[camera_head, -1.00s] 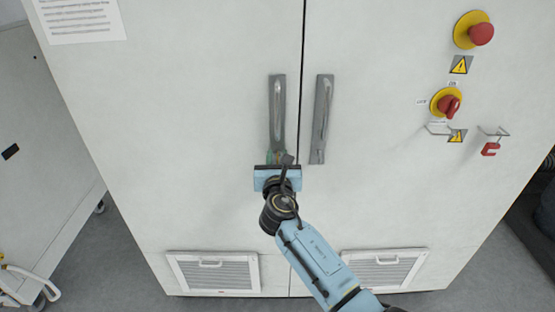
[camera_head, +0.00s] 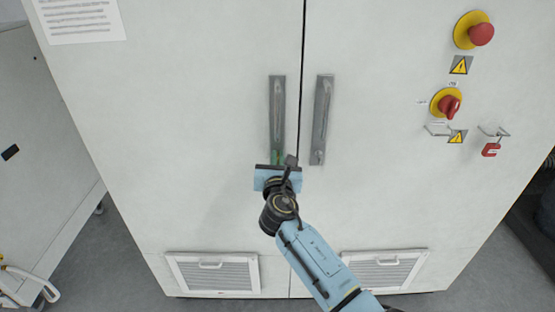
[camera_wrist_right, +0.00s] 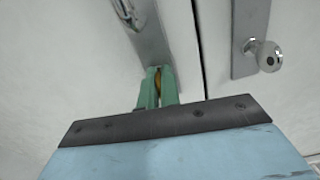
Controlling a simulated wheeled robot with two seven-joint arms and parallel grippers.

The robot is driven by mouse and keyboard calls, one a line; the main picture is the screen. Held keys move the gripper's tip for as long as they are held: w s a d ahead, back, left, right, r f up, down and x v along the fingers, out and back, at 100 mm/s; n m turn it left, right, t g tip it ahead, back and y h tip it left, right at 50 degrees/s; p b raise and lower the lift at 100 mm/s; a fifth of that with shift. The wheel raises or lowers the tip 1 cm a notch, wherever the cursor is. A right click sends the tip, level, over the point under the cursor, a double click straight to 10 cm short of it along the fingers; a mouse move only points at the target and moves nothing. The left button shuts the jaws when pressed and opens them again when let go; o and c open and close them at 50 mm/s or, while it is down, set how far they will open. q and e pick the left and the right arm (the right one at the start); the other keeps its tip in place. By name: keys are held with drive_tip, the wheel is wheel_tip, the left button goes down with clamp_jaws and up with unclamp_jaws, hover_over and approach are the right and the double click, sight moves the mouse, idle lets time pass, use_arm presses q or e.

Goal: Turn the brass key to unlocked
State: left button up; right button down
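The brass key (camera_wrist_right: 157,82) shows as a small gold-coloured piece between the green fingers in the right wrist view. It is at the lower end of the left door handle plate (camera_head: 277,110), and the fingers hide most of it. My right gripper (camera_wrist_right: 158,88) points at that plate, its two green fingers close together on either side of the key, seemingly touching it. In the head view the right gripper (camera_head: 277,160) covers the plate's lower end, so the key cannot be seen there. The key's turn angle is hard to tell. My left gripper is not in view.
The right handle plate (camera_head: 321,120), with a round silver lock (camera_wrist_right: 265,56), is close beside, across the door gap. Red-and-yellow switches (camera_head: 446,104) and a red padlock (camera_head: 491,150) are at the right. Vents (camera_head: 213,272) are low on the doors.

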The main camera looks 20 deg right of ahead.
drive_tip(key=m+b, duration=0.1)
drive_tip(key=m, duration=0.2)
drive_tip(key=shift+f, duration=0.1)
drive_tip(key=m+b, duration=0.1)
drive_tip(key=m, duration=0.2)
drive_tip(key=shift+m, duration=0.4)
drive_tip(key=m+b, duration=0.3)
drive_tip(key=m, duration=0.3)
drive_tip(key=shift+d+f, duration=0.1)
drive_tip(key=shift+f, duration=0.05)
drive_tip(key=m+b, duration=0.1)
drive_tip(key=m, duration=0.2)
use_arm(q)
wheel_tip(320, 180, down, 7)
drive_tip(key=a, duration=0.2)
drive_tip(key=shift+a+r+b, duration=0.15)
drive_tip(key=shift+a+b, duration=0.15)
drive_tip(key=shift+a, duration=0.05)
use_arm(e)
drive_tip(key=shift+m, duration=0.5)
